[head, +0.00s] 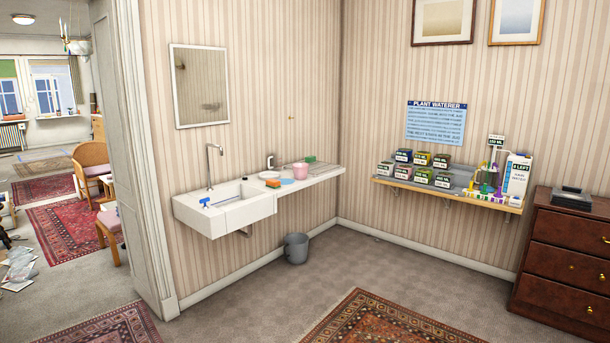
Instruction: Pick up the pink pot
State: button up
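A small pink pot (300,170) stands upright on the white counter (325,176) to the right of the sink, near the back wall. It is small in the head view, across the room. A blue round item (287,181) and an orange item (273,183) lie just to its left. A green and orange item (310,159) lies behind it, next to a ribbed draining area. My gripper is not in view.
A white sink (226,207) with a tap adjoins the counter. A grey bucket (296,248) stands on the floor below. A wooden shelf (445,194) with labelled boxes and a dark chest of drawers (565,262) stand right. Carpet in front is clear, with flat rugs (385,320).

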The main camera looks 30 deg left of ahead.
aim_at(300, 170)
jog(key=u, duration=0.5)
jog(key=k, duration=0.6)
jog(key=u, duration=0.3)
jog(key=i, duration=1.25)
jog(key=z, duration=0.5)
jog(key=i, duration=1.85)
jog(key=u, duration=0.25)
jog(key=i, duration=1.9)
jog(key=u, duration=1.4)
jog(key=i, duration=1.25)
jog(key=u, duration=0.6)
